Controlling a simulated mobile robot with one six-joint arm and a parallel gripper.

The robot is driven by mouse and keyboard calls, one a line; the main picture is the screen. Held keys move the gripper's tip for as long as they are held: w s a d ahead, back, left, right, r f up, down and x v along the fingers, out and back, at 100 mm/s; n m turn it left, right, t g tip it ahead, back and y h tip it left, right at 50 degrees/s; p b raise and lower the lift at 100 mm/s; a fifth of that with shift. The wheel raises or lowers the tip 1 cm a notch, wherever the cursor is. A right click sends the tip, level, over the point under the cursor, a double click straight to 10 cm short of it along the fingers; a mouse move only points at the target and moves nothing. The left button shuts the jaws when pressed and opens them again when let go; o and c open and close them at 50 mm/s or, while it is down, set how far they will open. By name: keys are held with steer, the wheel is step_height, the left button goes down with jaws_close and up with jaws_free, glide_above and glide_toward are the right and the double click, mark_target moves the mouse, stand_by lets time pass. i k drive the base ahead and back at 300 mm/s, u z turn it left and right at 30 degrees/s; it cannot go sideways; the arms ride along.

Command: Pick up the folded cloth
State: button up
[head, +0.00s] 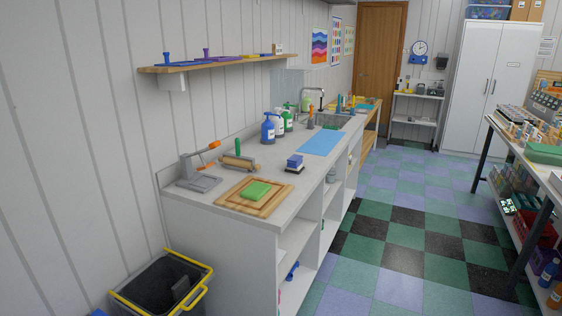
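A small flat green item (256,190), which looks like a folded cloth, lies on a wooden board (232,199) at the near end of the counter on the left. Its folds are too small to make out. A larger flat green item (545,154) lies on the table at the right edge; I cannot tell whether it is cloth. My gripper is not in view.
The white counter (222,209) also holds a grey device with an orange handle (209,147), a blue block (295,162), a blue mat (322,142) and bottles (268,130). A black bin (158,285) stands at its near end. The checkered floor (385,235) is clear.

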mark_target(294, 162)
steer(key=z, duration=0.95)
steer(key=i, duration=1.6)
steer(key=u, duration=0.45)
